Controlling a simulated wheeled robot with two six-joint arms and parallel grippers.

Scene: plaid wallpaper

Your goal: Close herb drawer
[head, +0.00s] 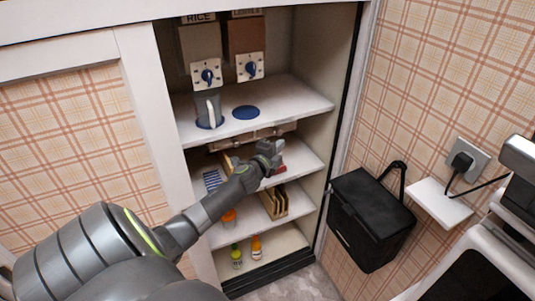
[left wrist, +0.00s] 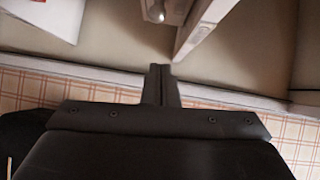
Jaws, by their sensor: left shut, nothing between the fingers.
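A shallow brown wooden drawer front (head: 228,141) runs just under the middle white shelf of the cupboard in the head view. I take it for the herb drawer, but I can read no label on it. How far it stands out is hard to tell. My left gripper (head: 272,152) is in front of its right half and hides part of it. In the left wrist view the gripper (left wrist: 160,72) is shut and empty, its tips close to a pale board edge (left wrist: 205,32). I cannot tell if they touch anything. My right gripper is not in view.
Two dispensers, the left marked RICE (head: 201,45), hang above the middle shelf (head: 285,104). A clear jug (head: 208,108) stands below. Lower shelves hold small items and bottles (head: 256,247).

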